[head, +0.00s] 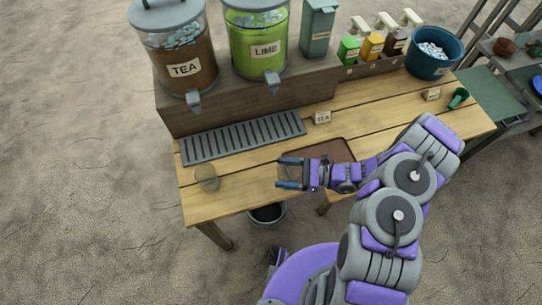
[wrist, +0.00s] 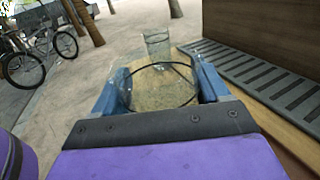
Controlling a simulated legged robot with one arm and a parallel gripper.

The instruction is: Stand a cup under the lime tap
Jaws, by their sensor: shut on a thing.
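The lime dispenser (head: 256,38) is a clear jar of green drink labelled LIME, with a grey tap (head: 272,82) low on its front. It stands on a dark wooden riser at the back. A slatted grey drip tray (head: 243,137) lies on the table before the riser. My gripper (head: 289,174) is to the right of and nearer than the tray, over the table's front part. It is shut on a clear cup (wrist: 158,92), which sits between both fingers in the wrist view. A second clear cup (head: 207,178) stands on the table's left end, also ahead in the wrist view (wrist: 158,47).
The tea dispenser (head: 183,60) with its own tap stands left of the lime one. A brown board (head: 318,150) lies beside my gripper.

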